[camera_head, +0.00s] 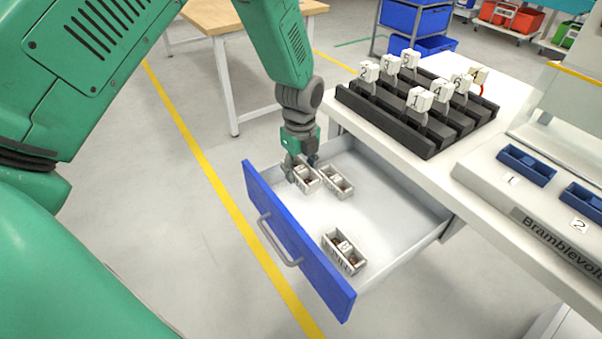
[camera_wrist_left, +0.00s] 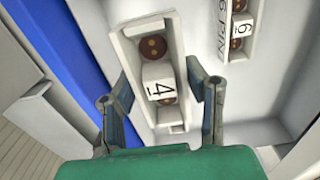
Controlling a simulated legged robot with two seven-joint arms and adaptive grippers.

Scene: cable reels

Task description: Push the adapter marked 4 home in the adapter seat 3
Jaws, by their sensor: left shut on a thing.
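The adapter marked 4 is a light grey open-topped block with round brown sockets and a white number cube, seen in the left wrist view (camera_wrist_left: 157,85) and in the drawer in the head view (camera_head: 309,180). My left gripper (camera_head: 303,174) is shut on it, one finger at each long side, also in the left wrist view (camera_wrist_left: 160,104). I cannot tell whether the adapter touches the drawer floor. On the bench panel at right, blue seats marked 1 (camera_head: 526,166) and 2 (camera_head: 584,202) show. Seat 3 is not in view. My right gripper is not in view.
The blue-fronted drawer (camera_head: 390,210) is open. The adapter marked 6 (camera_wrist_left: 238,30) lies close beside the held one. Another adapter (camera_head: 345,252) lies near the drawer's front right. A black rack (camera_head: 385,110) with several numbered white pieces stands on the bench above.

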